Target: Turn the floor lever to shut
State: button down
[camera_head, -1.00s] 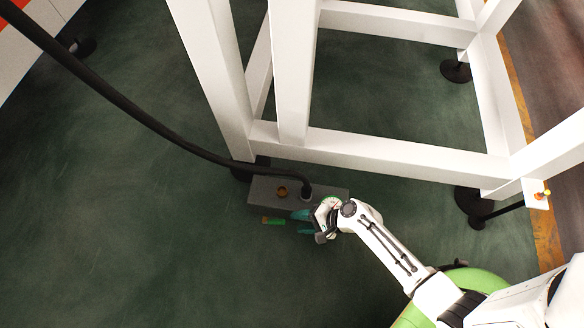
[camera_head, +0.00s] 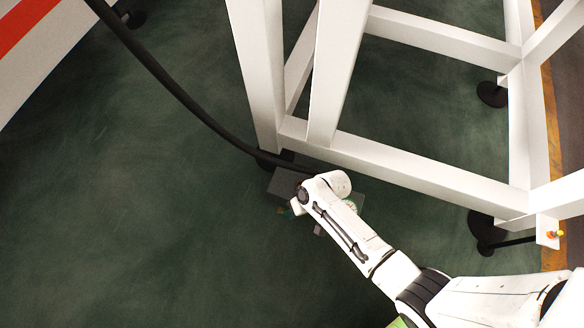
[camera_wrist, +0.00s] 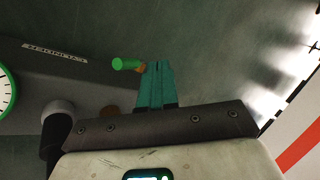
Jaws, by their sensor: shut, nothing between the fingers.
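The floor lever shows in the wrist view as a green handle (camera_wrist: 126,63) with a short orange part at its right end. My gripper (camera_wrist: 157,66) has teal fingers, shut together and empty. The fingertips are just right of the lever's orange end; I cannot tell whether they touch it. The lever is beside a grey box (camera_wrist: 35,75) labelled "CYLINDER". In the head view the box (camera_head: 284,183) stands on the floor at the white frame's foot. My arm covers much of the box there, and the lever is hardly distinguishable.
A white rack frame (camera_head: 400,170) rises behind the box, with a lower beam close to my arm. A black hose (camera_head: 190,100) runs down to the box. A gauge (camera_wrist: 5,92) is at the wrist view's left edge. Green floor (camera_head: 120,230) is clear at left.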

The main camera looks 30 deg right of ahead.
jog(key=w+d+r+n+g+h+p, duration=0.1)
jog(key=w+r+n+g+h+p, duration=0.1)
jog(key=w+r+n+h, duration=0.55)
jog(key=s+f+y+b, duration=0.1)
jog(key=f+b, duration=0.1)
jog(key=f, duration=0.2)
jog(key=s+f+n+b, duration=0.1)
jog(key=f+b, duration=0.1)
jog(key=f, duration=0.2)
jog(key=s+f+n+y+b, duration=0.1)
jog(key=s+f+b, duration=0.1)
jog(key=f+b, duration=0.1)
jog(key=shift+f+y, duration=0.35)
jog(key=shift+f, duration=0.5)
jog(key=shift+s+d+f, duration=0.15)
jog(key=shift+s+f, duration=0.1)
jog(key=shift+s, duration=0.05)
jog(key=shift+s, duration=0.1)
